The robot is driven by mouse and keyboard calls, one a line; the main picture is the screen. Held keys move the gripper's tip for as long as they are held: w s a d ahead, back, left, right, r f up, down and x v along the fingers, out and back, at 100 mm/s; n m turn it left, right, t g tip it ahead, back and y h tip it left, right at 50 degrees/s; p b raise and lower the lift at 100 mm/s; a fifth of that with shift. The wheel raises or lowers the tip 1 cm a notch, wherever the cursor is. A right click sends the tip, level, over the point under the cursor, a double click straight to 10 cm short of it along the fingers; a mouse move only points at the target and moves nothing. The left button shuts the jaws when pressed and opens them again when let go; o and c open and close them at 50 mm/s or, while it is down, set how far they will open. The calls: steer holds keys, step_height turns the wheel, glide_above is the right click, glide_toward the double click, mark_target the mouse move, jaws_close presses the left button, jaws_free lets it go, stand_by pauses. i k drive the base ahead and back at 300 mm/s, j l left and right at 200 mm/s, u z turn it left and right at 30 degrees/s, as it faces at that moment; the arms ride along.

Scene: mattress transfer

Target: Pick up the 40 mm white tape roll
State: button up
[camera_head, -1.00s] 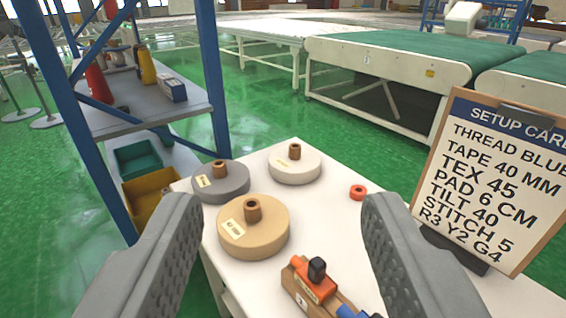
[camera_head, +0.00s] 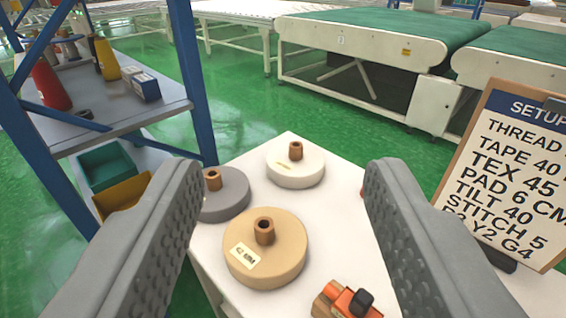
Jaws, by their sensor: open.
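The white tape roll (camera_head: 295,167) lies flat at the far corner of the white table, with a brown core standing up from its middle. A small label shows on its side, too small to read. A grey roll (camera_head: 224,196) lies to its left and a larger tan roll (camera_head: 266,250) lies nearer, its label seeming to read 42 mm. My gripper (camera_head: 283,185) is open and empty. Its two fingers frame the rolls from left and right, and the left finger partly covers the grey roll. The white roll shows between the fingertips, farther off, apart from them.
An orange and wooden tool (camera_head: 345,300) lies at the table's near side. A blue-framed shelf (camera_head: 110,95) stands left, and green-topped conveyors (camera_head: 385,35) stand behind.

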mark_target(291, 164)
steer(key=i+j+z, duration=0.35)
steer(key=j, duration=0.25)
steer(key=i+j+z, duration=0.4)
steer(key=j, duration=0.25)
steer(key=k, duration=0.1)
